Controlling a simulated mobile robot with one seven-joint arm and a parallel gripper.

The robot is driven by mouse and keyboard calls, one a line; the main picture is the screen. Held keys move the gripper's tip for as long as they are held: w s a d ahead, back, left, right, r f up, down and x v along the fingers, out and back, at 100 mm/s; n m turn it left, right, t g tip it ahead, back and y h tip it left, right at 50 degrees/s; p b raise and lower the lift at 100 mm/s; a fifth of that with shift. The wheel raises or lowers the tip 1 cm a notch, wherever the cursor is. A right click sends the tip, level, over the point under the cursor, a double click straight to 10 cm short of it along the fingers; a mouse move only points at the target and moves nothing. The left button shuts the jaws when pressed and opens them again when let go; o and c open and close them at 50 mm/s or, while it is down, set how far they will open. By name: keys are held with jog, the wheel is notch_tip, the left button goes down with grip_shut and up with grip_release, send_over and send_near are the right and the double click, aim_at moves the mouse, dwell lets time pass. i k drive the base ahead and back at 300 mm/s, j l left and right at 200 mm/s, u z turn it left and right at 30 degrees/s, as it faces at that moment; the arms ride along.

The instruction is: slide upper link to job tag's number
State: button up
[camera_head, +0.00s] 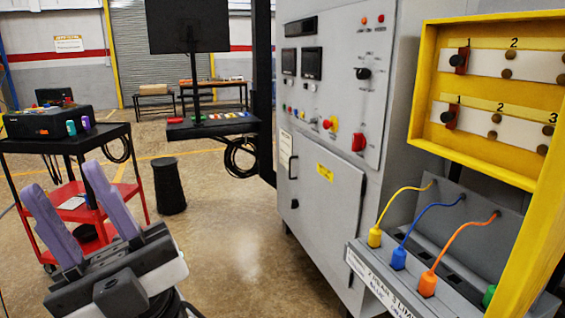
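The upper link (460,61), red with a dark knob, sits at the left end of the upper white strip (487,63) in the yellow frame, at the post beside the number 1. A post under number 2 shows bare; the strip's right end is cut off. A similar lower link (449,115) sits at 1 on the lower strip (478,122). A white label (372,283) on the grey box's front edge carries partly readable print; I cannot tell whether it is the job tag. My gripper (66,178), with purple fingers, is open and empty at lower left, far from the links.
The yellow frame (425,85) has a raised rim. Below it, yellow, blue and orange plugs (398,258) with cables stand in the grey box. A grey cabinet (325,190) stands centrally. A red cart (75,205) and black bin (169,187) are left. Floor between is clear.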

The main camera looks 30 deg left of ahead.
aim_at(459, 61)
jog(key=i+j, duration=0.2)
jog(key=j, duration=0.25)
jog(key=i+j, duration=0.15)
jog(key=j, duration=0.3)
jog(key=i+j, duration=0.2)
jog(key=j, duration=0.2)
jog(key=i+j, duration=0.2)
jog(key=j, duration=0.25)
jog(key=i+j+u, duration=0.1)
jog(key=j, duration=0.35)
jog(key=i+j, duration=0.25)
jog(key=j, duration=0.2)
jog(key=i+j, duration=0.2)
jog(key=j, duration=0.2)
jog(key=i+j, duration=0.2)
jog(key=j, duration=0.25)
jog(key=z, duration=1.65)
jog(key=i+j+z, duration=0.2)
jog(key=j+z, duration=0.15)
jog(key=z, duration=0.15)
jog(key=i+j+z, duration=0.1)
jog(key=j+z, duration=0.35)
jog(key=l, duration=0.1)
